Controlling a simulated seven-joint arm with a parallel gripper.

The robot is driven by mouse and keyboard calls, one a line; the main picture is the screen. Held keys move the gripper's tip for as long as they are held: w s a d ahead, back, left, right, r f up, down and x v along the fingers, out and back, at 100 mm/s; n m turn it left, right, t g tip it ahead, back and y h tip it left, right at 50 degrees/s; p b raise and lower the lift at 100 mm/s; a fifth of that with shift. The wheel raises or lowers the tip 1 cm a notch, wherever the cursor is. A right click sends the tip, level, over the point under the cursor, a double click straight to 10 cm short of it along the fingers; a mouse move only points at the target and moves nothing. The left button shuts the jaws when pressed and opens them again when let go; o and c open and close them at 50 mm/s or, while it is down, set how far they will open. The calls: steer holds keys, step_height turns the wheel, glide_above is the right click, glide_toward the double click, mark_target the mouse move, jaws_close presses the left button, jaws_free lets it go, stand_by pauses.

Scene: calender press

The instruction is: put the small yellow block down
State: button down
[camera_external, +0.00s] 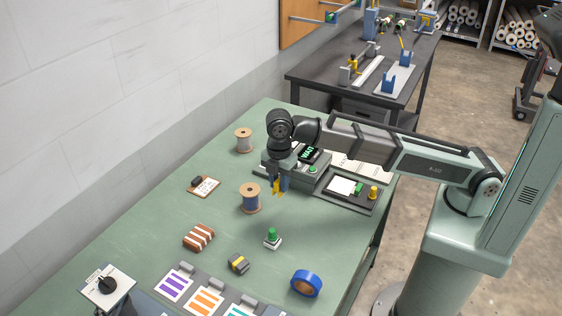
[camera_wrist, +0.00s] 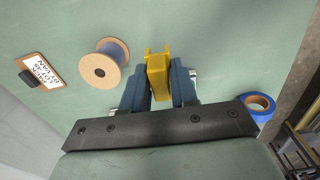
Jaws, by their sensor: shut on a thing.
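The small yellow block (camera_wrist: 157,76) is between the two blue-grey fingers of my gripper (camera_wrist: 160,88) in the wrist view. It has notched upper corners there. In the external view my gripper (camera_external: 279,180) points down over the green table, with the yellow block (camera_external: 278,189) showing at the fingertips. The gripper is shut on it. The block appears to be held above the table surface; the exact height is hard to tell. It appears just right of a blue thread spool (camera_external: 250,198), which also shows in the wrist view (camera_wrist: 100,70).
The green table (camera_external: 215,220) has bare room ahead of a green-topped button (camera_external: 272,238). Around it are a brown striped bundle (camera_external: 199,237), a grey-yellow block (camera_external: 238,263), blue tape (camera_external: 306,283), another spool (camera_external: 244,140) and a dark tray (camera_external: 350,200).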

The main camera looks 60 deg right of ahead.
steer(key=w+a, duration=0.5)
steer(key=w, duration=0.3)
steer(key=w+a, duration=0.5)
steer(key=w, duration=0.3)
steer(key=shift+n, duration=0.3)
step_height(320, 180, down, 10)
steer(key=shift+w+d+r, duration=0.1)
steer(key=shift+d, duration=0.05)
steer(key=c, duration=0.9)
jaws_free()
step_height(320, 180, up, 12)
